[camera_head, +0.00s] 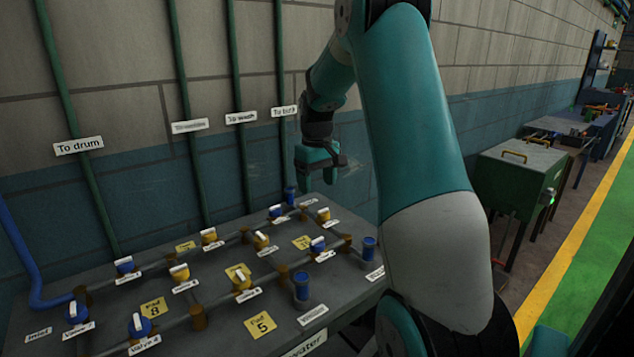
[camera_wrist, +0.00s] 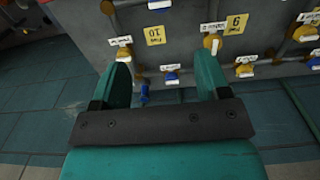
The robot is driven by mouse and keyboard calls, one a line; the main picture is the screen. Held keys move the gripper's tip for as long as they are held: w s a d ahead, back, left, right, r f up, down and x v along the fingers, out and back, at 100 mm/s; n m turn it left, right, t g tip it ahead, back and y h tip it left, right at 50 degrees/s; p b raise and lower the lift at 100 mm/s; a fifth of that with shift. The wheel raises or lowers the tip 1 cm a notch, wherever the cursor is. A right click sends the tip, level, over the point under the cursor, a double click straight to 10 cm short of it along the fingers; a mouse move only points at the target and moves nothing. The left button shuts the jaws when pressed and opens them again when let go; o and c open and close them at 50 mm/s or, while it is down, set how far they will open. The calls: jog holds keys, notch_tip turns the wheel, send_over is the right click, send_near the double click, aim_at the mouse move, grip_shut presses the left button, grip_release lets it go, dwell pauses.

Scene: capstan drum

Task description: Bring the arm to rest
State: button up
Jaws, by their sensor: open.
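My gripper (camera_head: 318,176) hangs above the far right part of the valve table (camera_head: 215,290) in the head view, apart from the table and close to the wall. In the wrist view its two green fingers (camera_wrist: 162,85) are spread apart with nothing between them. My teal and grey arm comes down the middle of the head view and hides part of the wall and the table's right side. Blue and yellow valves with white handles stand on the pipes, such as a yellow valve (camera_head: 179,273) and a blue valve (camera_head: 139,325).
Green pipes (camera_head: 179,100) run up the wall with labels such as "To drum" (camera_head: 78,146). A blue hose (camera_head: 22,250) bends onto the table's left end. A green cabinet (camera_head: 517,178) and a workbench (camera_head: 571,124) stand at right, beside a yellow floor line (camera_head: 570,240).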

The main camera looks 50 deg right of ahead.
dwell(0.5)
jog(key=s+a+r+n+t+y, duration=0.1)
jog(key=s+a+r+n, duration=0.15)
jog(key=a, duration=1.05)
jog(key=s+a+r+n+y, duration=0.1)
jog(key=a+r+n, duration=0.2)
jog(key=a, duration=1.1)
jog(key=s+a+n+g+y, duration=0.1)
jog(key=s+a+n, duration=0.3)
jog(key=s+a, duration=1)
jog(key=s+y, duration=0.1)
jog(key=s, duration=0.2)
jog(key=shift+a, duration=0.3)
